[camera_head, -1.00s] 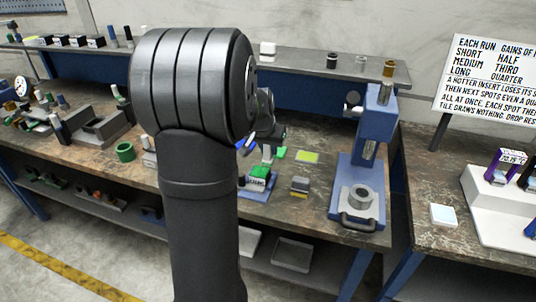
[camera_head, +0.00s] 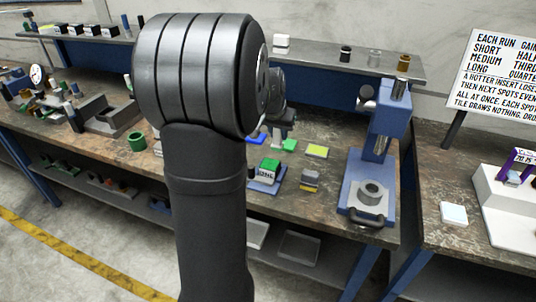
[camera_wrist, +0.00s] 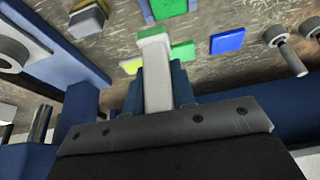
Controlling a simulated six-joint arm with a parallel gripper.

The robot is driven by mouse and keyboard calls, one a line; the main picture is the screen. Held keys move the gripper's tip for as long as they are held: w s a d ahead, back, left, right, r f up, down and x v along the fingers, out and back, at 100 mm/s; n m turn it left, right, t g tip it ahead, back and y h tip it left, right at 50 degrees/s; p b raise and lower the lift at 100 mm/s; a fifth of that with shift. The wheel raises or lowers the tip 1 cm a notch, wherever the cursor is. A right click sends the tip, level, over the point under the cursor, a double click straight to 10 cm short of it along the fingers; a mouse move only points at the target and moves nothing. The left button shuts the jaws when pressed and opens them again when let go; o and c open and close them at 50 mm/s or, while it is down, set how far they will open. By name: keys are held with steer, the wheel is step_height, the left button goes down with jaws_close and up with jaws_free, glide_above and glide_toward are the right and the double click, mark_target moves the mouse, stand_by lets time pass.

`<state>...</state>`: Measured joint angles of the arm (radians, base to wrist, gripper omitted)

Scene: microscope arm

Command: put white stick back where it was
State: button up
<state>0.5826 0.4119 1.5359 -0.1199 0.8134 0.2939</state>
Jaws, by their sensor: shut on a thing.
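My gripper (camera_wrist: 157,92) is shut on the white stick (camera_wrist: 158,82), which stands out between its blue fingers in the wrist view. The stick's far end is a wider white head with a green edge, in front of the workbench top. I cannot tell whether it touches the bench. In the head view my gripper (camera_head: 277,128) is small and partly hidden by my arm, above the bench near the green block (camera_head: 289,145). The stick shows there only as a small pale piece (camera_head: 277,139).
A yellow-green tile (camera_head: 316,151), a blue tile (camera_wrist: 227,40) and a green-topped block on a blue base (camera_head: 268,170) lie close by. A grey and yellow block (camera_head: 310,179) and a blue press (camera_head: 376,165) stand to the right. Several grey pegs (camera_wrist: 286,48) show in the wrist view.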

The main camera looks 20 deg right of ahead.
steer(key=shift+w+a+f, duration=1.7)
steer(key=shift+a+f, duration=0.35)
steer(key=shift+f, duration=0.1)
steer(key=shift+w+a+f, duration=1.65)
steer(key=shift+a+f, duration=0.35)
steer(key=shift+f, duration=0.15)
steer(key=shift+w+a+f, duration=1.7)
steer(key=shift+a+f, duration=0.35)
steer(key=shift+f, duration=0.1)
steer(key=shift+f, duration=0.15)
steer(key=o, duration=1)
steer(key=v, duration=1.2)
steer(key=shift+d+r, duration=0.1)
steer(key=shift+r, duration=0.15)
